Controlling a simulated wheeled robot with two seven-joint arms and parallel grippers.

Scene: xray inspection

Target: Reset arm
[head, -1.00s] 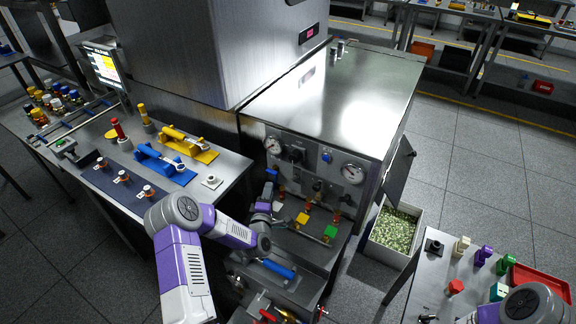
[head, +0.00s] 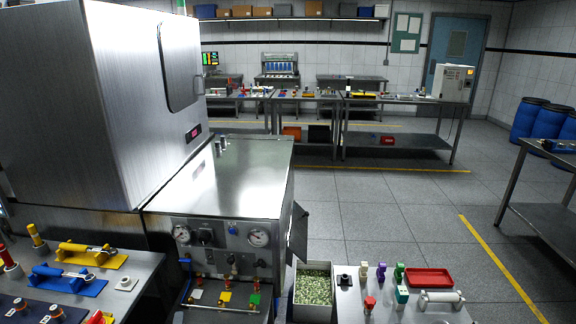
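Neither of my arms nor grippers shows in the head view now. The large steel inspection machine (head: 85,95) stands at the left. Its lower steel cabinet (head: 240,180) has gauges and a knob on the front. White, yellow and green pads (head: 225,296) sit on a shelf below the gauges, under small valves.
A left bench holds a blue clamp-like tool (head: 65,282) and a yellow one (head: 92,256). A right bench holds a red tray (head: 429,278) and small coloured parts. A bin of green pellets (head: 313,288) stands between. Open tiled floor (head: 390,215) lies beyond.

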